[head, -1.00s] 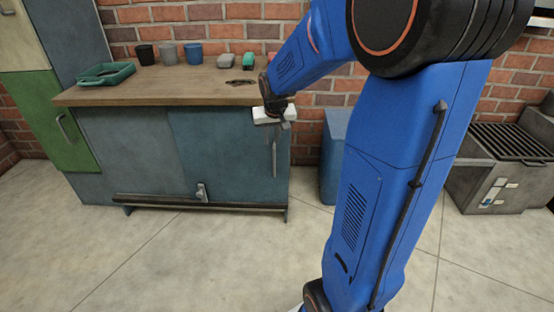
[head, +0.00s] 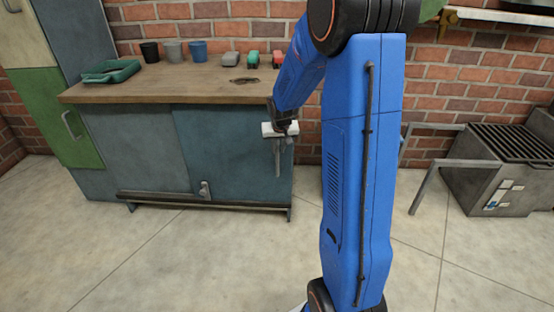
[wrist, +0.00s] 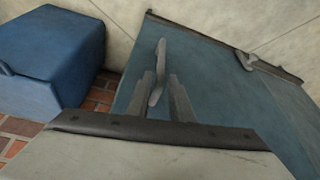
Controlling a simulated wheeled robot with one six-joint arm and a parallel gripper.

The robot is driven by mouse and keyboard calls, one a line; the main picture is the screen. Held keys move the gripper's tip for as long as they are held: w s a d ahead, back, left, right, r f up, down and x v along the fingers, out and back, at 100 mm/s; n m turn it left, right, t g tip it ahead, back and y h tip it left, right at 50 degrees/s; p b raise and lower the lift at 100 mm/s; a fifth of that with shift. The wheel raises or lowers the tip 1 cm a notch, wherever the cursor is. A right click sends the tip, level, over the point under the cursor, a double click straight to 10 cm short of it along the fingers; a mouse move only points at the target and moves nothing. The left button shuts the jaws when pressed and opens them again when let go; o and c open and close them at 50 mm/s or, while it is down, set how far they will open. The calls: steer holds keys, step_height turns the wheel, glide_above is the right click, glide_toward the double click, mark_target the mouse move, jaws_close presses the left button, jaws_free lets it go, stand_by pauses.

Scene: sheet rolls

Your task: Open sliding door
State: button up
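The cabinet's blue-grey right sliding door (head: 225,150) stands below the wooden worktop in the head view and fills much of the wrist view (wrist: 225,85). Its upright bar handle (head: 277,160) is near the right edge. My gripper (head: 280,140) is in front of the handle's upper part and partly hides it. In the wrist view my gripper's two fingers (wrist: 164,88) are apart, and the handle (wrist: 160,62) shows in line with the gap between them. I cannot tell whether they touch it. A small metal latch (head: 205,190) sits at the door's lower left, by the bottom rail.
The worktop (head: 160,90) holds a green tray (head: 111,71), several cups and small items. A dark rail (head: 160,198) runs along the cabinet's foot. A grill (head: 500,165) is at right. The floor in front is clear.

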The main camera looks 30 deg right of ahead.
mark_target(277, 158)
steer(key=x, duration=0.8)
steer(key=shift+w+f, duration=0.2)
steer(key=shift+f, duration=0.1)
jaws_close()
